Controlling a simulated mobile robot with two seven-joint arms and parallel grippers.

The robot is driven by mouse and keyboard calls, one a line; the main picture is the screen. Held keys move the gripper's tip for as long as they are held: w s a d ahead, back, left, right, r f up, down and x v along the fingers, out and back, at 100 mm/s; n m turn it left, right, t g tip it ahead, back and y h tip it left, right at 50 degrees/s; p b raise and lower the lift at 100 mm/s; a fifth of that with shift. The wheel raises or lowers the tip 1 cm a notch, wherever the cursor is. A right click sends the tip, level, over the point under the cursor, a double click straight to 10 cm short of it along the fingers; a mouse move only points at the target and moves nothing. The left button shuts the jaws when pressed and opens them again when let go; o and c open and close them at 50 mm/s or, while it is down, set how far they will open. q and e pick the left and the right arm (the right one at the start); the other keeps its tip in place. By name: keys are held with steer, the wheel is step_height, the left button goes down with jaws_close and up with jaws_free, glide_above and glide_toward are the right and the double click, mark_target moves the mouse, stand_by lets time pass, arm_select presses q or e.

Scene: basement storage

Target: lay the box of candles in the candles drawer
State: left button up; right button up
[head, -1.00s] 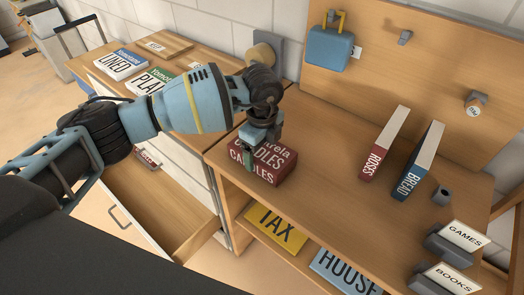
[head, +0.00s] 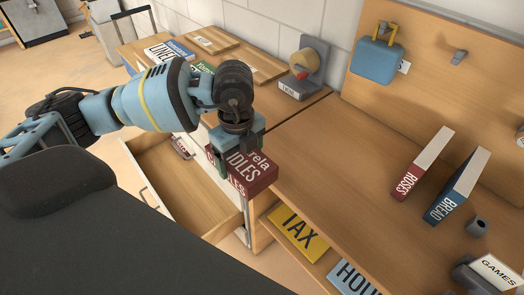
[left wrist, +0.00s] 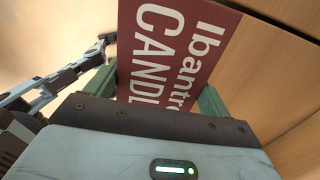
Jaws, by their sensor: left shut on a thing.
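The dark red box of candles (head: 252,176) is in my left gripper (head: 236,150), which is shut on it. The box is at the left edge of the workbench, near the open drawer, and seems to be off the surface. In the left wrist view the box (left wrist: 172,50) shows its lettered face between the green fingers. An open wooden drawer (head: 187,192) stands out below, left of the box. A small label (head: 181,147) shows at the drawer's back, partly hidden by my arm and too small to read. My right gripper is not in view.
On the workbench (head: 330,160) stand a red ROSES box (head: 421,165) and a blue BREAD box (head: 457,187). A yellow TAX box (head: 298,234) lies on the shelf below. A tape dispenser (head: 306,68) and several flat boxes are at the back left.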

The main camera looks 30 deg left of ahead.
arm_select(q)
steer(key=shift+s+a, duration=0.5)
steer(key=shift+s, duration=0.1)
steer(key=shift+r, duration=0.1)
